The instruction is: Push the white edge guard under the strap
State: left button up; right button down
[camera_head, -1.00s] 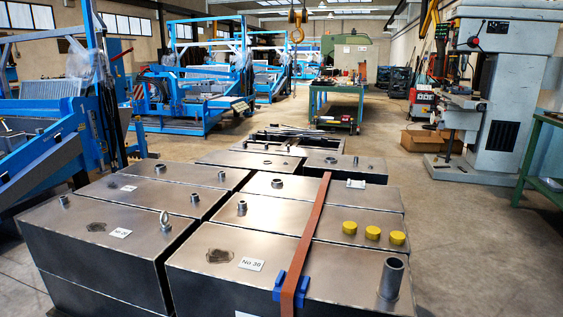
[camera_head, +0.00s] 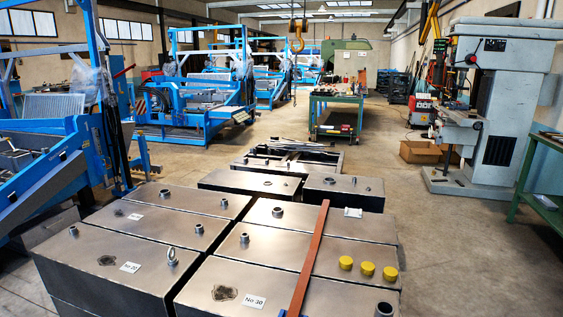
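The white edge guard (camera_head: 353,212) is a small pale piece lying on top of a dark steel tank, to the right of the strap and near its far end. The strap (camera_head: 312,255) is a flat orange-brown band running front to back over the tank tops. The guard and strap are apart, with a small gap of bare steel between them. The strap's front end is cut off by the bottom edge of the view, where a sliver of blue shows beside it. Neither of my grippers is in view.
Three yellow caps (camera_head: 367,269) stand on the tank right of the strap. A lifting eye (camera_head: 172,257), short pipe stubs and number plates (camera_head: 254,301) are on other tanks. A green bench (camera_head: 543,187) stands at the right. Open floor (camera_head: 450,240) lies right of the tanks.

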aim_at(350, 212)
jog(key=l+z, duration=0.3)
jog(key=i+l+z, duration=0.15)
jog(key=l+z, duration=0.15)
jog(key=i+l+z, duration=0.1)
jog(key=l+z, duration=0.25)
jog(key=i+l+z, duration=0.95)
jog(key=i+l+u, duration=0.1)
jog(key=i+u, duration=0.3)
jog(key=i+l+u, duration=0.4)
jog(key=i, duration=0.2)
